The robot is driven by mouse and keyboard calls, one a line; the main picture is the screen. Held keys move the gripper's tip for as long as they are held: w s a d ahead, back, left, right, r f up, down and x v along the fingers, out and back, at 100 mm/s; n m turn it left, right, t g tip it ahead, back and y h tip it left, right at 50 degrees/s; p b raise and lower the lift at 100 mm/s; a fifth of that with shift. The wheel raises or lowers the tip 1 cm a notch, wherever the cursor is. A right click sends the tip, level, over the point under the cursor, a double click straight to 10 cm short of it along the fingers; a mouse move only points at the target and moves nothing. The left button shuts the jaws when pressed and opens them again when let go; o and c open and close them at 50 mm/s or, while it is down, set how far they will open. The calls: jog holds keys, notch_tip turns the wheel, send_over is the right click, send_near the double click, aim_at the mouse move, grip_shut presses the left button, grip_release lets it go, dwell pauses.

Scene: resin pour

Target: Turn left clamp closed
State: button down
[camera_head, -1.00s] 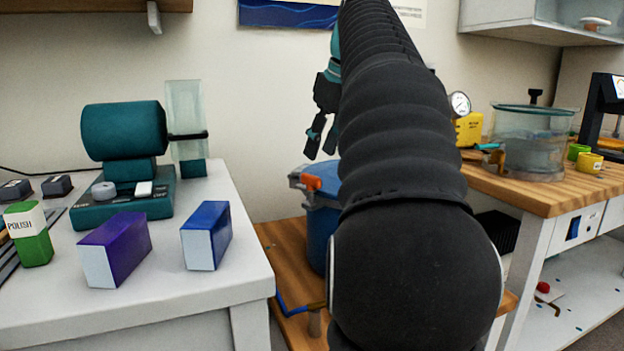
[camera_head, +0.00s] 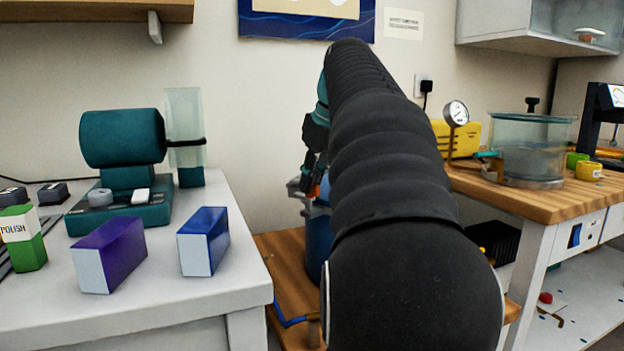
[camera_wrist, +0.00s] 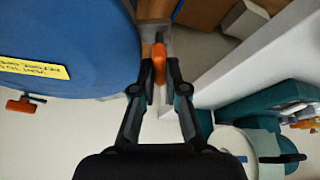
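The blue pot (camera_head: 318,240) stands on a low wooden surface between the benches, partly hidden by my arm. In the wrist view its blue lid (camera_wrist: 60,50) fills the upper left and carries a yellow label. An orange clamp handle (camera_wrist: 159,62) at the lid's right edge lies between my gripper's fingertips (camera_wrist: 160,80). A second orange clamp handle (camera_wrist: 22,106) is at the lid's lower left rim. In the head view my gripper (camera_head: 313,178) points down at the orange handle (camera_head: 316,191). The fingers flank the handle closely; whether they press on it cannot be told.
The white bench (camera_head: 150,315) on the left holds a teal machine (camera_head: 125,140), a purple box (camera_head: 110,255) and a blue box (camera_head: 203,242). On the right, a wooden bench (camera_head: 500,195) carries a glass chamber (camera_head: 530,150) and a gauge (camera_head: 456,114).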

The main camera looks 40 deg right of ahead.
jog(key=shift+m, duration=0.3)
jog(key=m+p, duration=0.1)
jog(key=m+h+p, duration=0.1)
jog(key=m, duration=0.1)
jog(key=shift+a+r+m+h, duration=0.1)
jog(key=shift+a+m+h, duration=0.05)
jog(key=shift+m+h, duration=0.15)
jog(key=m+h+p, duration=0.1)
jog(key=m, duration=0.1)
jog(key=m+g+p, duration=0.1)
jog(key=m, duration=0.2)
jog(key=shift+w+a+h, duration=0.1)
jog(key=shift+h, duration=0.3)
jog(key=m+g+h+p, duration=0.1)
jog(key=m, duration=0.3)
jog(key=m+g, duration=0.1)
jog(key=m, duration=0.1)
jog(key=m+g, duration=0.1)
jog(key=m, duration=0.1)
jog(key=shift+w+m+h, duration=0.15)
jog(key=shift+m+h, duration=0.15)
jog(key=c, duration=1.2)
grip_release()
